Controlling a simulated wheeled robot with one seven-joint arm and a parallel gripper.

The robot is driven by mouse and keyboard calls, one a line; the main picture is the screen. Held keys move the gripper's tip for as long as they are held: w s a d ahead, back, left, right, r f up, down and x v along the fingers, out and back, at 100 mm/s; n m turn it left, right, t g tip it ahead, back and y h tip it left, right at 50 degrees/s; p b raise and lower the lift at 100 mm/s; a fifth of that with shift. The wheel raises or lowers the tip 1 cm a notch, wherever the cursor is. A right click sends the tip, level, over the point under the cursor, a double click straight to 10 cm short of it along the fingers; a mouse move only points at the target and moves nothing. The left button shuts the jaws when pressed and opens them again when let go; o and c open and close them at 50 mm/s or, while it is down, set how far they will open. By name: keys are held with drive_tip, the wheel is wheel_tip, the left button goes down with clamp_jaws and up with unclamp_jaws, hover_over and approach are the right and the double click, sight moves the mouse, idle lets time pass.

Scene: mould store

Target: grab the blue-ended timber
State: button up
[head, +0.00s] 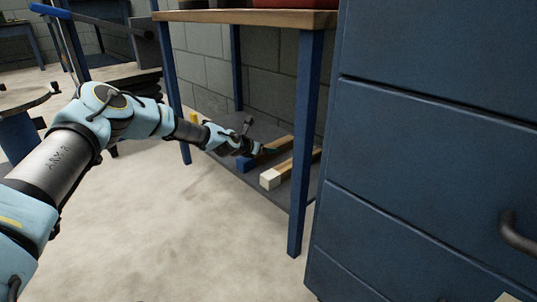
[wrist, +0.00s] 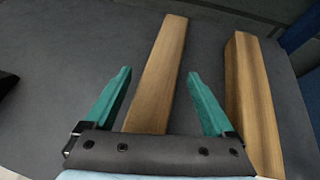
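The blue-ended timber lies on the grey lower shelf under the bench; its blue end (head: 244,164) shows in the head view below my gripper. In the wrist view its bare wooden length (wrist: 158,70) runs between my two green fingers, and its blue end is hidden. My gripper (head: 265,150) is open over this timber, and it also shows in the wrist view (wrist: 158,74) with a gap on both sides of the wood. I cannot tell whether the fingertips reach down beside it.
A white-ended timber (head: 270,180) lies close on the right, also in the wrist view (wrist: 252,95). A yellow-ended piece (head: 193,118) is further left. The bench's blue front leg (head: 305,150) and wooden top (head: 250,17) frame the space. A blue drawer cabinet (head: 430,150) stands right.

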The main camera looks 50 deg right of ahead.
clamp_jaws()
idle(0.5)
